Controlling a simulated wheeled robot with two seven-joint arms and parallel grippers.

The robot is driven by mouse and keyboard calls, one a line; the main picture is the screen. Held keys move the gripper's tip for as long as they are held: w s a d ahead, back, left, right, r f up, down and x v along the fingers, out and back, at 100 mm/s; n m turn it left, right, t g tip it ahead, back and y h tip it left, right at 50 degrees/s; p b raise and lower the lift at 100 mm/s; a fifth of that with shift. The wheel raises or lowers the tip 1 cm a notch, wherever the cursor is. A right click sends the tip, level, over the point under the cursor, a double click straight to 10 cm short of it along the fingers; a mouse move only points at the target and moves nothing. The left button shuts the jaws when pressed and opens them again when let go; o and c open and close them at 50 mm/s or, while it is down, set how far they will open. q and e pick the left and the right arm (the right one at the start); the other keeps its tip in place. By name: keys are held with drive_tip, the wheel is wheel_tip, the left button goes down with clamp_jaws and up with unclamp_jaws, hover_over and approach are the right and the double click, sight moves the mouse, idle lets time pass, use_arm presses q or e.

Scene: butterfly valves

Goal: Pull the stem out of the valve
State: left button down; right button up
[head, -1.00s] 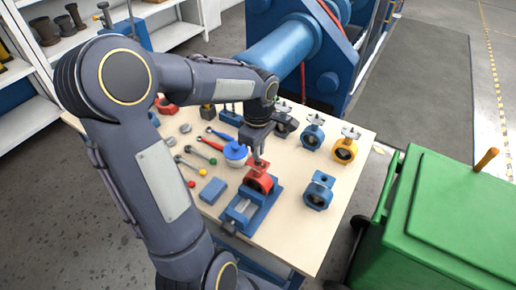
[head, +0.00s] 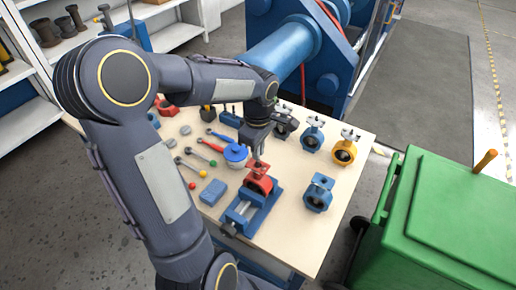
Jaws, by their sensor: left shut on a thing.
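A red valve body (head: 258,183) sits in the blue vise (head: 243,211) near the front of the table. My left gripper (head: 258,158) is directly above the valve, pointing down. It is shut on the valve's stem (head: 257,164), which is small and mostly hidden by the fingers. I cannot tell how much of the stem is still inside the valve. My right gripper is not in view.
Blue valves (head: 318,193) and a yellow valve (head: 346,149) stand to the right on the table (head: 285,235). Stems with coloured knobs, a blue-lidded bowl (head: 236,154) and a blue block (head: 213,192) lie left. A green bin (head: 445,215) stands right of the table.

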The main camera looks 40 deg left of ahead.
use_arm(q)
drive_tip(key=shift+r+p, duration=1.45)
drive_tip(key=shift+r, duration=0.65)
idle(2.7)
drive_tip(key=shift+r+p, duration=1.6)
drive_tip(key=shift+r, duration=0.55)
drive_tip(key=shift+r+p, duration=0.35)
drive_tip(key=shift+r, duration=0.45)
drive_tip(key=shift+s, duration=0.15)
